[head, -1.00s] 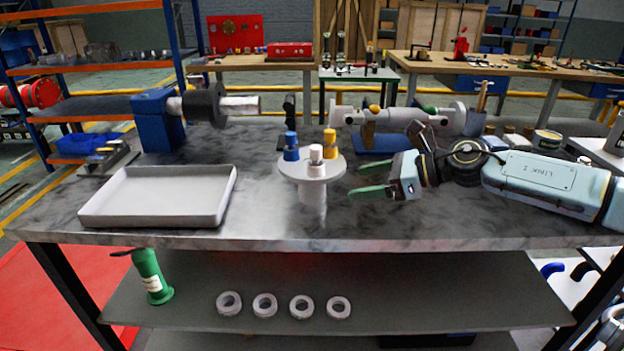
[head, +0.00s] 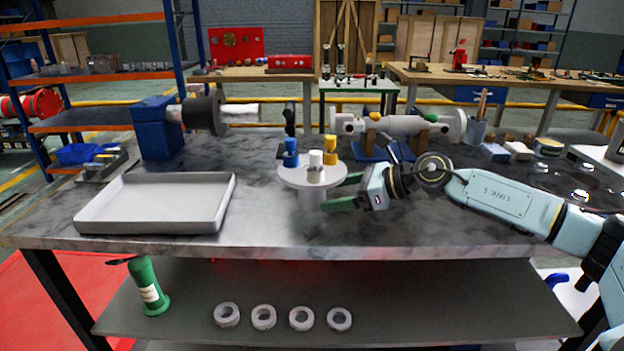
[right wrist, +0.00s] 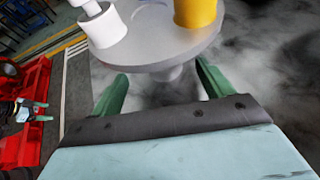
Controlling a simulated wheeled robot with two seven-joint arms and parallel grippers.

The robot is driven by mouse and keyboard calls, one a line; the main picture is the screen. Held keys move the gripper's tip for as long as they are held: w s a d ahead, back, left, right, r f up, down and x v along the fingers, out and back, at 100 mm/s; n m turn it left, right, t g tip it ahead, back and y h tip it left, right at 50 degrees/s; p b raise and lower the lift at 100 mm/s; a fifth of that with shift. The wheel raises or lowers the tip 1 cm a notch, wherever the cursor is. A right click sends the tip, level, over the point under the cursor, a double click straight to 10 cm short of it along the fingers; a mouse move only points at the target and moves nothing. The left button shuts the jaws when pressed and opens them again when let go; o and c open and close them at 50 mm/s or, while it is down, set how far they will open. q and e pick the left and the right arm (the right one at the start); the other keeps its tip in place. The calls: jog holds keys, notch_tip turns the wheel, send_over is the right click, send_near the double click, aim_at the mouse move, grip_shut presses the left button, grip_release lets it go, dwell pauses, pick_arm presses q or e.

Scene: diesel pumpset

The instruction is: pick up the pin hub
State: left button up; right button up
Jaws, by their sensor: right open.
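The pin hub (head: 312,178) is a pale grey round disc on a thick stem, standing upright on the bench. A blue, a white and a yellow pin stand on its disc. In the right wrist view the hub (right wrist: 160,48) is just ahead, its lower stem partly hidden below the disc. My right gripper (head: 340,190) is open and empty, at the hub's right side just below disc height. Its green fingers (right wrist: 162,72) point at the stem, one on each side of its line. My left gripper (right wrist: 38,111) shows small at the left of the wrist view, its green fingers apart.
A shallow grey tray (head: 155,228) lies left of the hub. A blue stand with a dark wheel and shaft (head: 160,140) is behind the tray. A pale cylinder assembly (head: 400,125) lies behind my right gripper. The bench front is clear.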

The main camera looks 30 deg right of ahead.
aim_at(318, 196)
jog(key=shift+w+a+f, duration=0.2)
jog(key=shift+w+a, duration=0.1)
jog(key=shift+w, duration=0.15)
jog(key=b+x, duration=0.1)
jog(key=x, duration=0.3)
jog(key=shift+w, duration=0.15)
pick_arm(q)
jog(key=v, duration=0.2)
jog(key=shift+d+r, duration=0.3)
pick_arm(e)
grip_shut()
pick_arm(q)
jog(key=shift+w, duration=0.1)
pick_arm(e)
jog(key=shift+w+d+r, duration=0.1)
jog(key=shift+r, duration=0.2)
